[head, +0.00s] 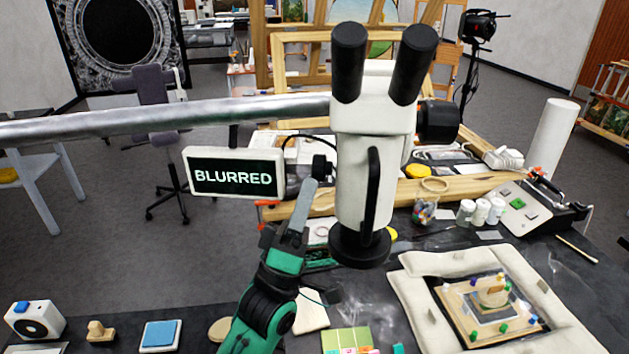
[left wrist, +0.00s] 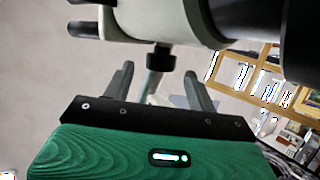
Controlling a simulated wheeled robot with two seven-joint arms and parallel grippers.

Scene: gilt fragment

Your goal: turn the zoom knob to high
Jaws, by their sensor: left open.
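The white microscope (head: 362,185) with two black eyepieces hangs from a metal boom over the bench. A small black knob (head: 321,168) sticks out from its left side. A larger black knob (head: 438,121) is on its right side; neither has a readable label. My left gripper (head: 307,186) is open and empty just below the small knob. In the left wrist view, the small knob (left wrist: 161,58) lies just beyond the gap between the open fingers (left wrist: 159,72), apart from them. A screen (head: 234,173) left of the microscope reads "BLURRED". My right gripper is not in view.
The metal boom (head: 165,120) crosses from the left. A padded frame (head: 415,293) holding a board with coloured pegs lies at the right. White jars (head: 481,211) and a glass of coloured bits (head: 425,210) stand behind it. A blue pad (head: 160,335) lies front left.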

